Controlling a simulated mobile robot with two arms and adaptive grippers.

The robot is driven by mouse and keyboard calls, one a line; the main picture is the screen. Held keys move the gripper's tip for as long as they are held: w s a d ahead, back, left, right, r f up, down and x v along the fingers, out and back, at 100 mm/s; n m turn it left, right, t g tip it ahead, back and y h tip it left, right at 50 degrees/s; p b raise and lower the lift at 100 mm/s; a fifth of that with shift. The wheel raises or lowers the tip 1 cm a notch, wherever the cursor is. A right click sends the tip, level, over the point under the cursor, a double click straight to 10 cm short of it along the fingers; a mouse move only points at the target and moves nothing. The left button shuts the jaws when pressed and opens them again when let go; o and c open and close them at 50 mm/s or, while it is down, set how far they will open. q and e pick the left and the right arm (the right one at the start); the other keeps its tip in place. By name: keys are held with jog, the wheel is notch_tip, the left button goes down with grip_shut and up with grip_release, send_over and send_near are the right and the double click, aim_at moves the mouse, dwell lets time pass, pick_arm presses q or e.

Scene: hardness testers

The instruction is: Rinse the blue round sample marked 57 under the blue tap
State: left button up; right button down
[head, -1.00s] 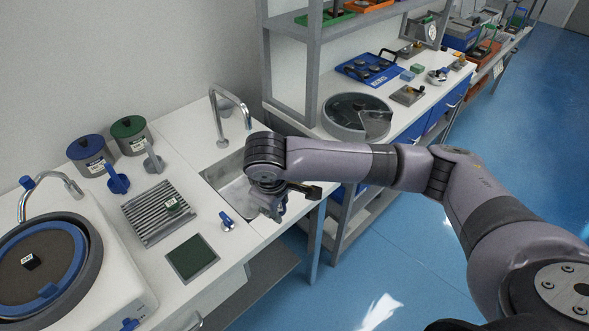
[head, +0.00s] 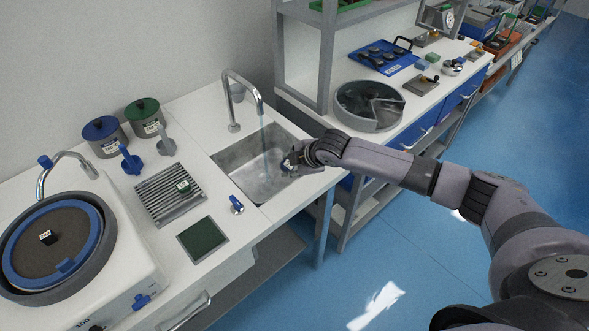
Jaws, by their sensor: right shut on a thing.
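The sink tap (head: 233,92) is a bent metal spout, and a bluish stream of water (head: 265,148) falls from it into the steel sink (head: 232,172). A small blue-handled lever (head: 237,205) sits on the counter in front of the sink. My right gripper (head: 288,162) is over the right part of the sink, just right of the stream. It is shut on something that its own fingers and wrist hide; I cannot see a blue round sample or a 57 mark. My left gripper is not in view.
A drain rack (head: 160,196) with a small green-labelled piece (head: 183,187) and a dark green mat (head: 203,240) lie left of the sink. Blue-lidded (head: 101,129) and green-lidded (head: 142,110) pots stand behind. A blue-rimmed grinding wheel (head: 86,275) is at far left.

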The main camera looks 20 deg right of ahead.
jog(key=w+a+b, duration=0.3)
jog(key=w+b, duration=0.3)
jog(key=w, duration=0.3)
jog(key=shift+w+a, duration=0.25)
dwell(3.0)
jog(key=s+d+p, duration=0.1)
jog(key=s+p, duration=0.2)
jog(key=s+d+r+p, duration=0.1)
jog(key=s+p, duration=0.1)
jog(key=p, duration=0.2)
jog(key=s+d+r+p, duration=0.1)
jog(key=s+p, duration=0.2)
jog(key=shift+s+r, duration=0.1)
jog(key=shift+s, duration=0.25)
jog(key=shift+s+d+p, duration=0.2)
jog(key=shift+s+p, duration=0.2)
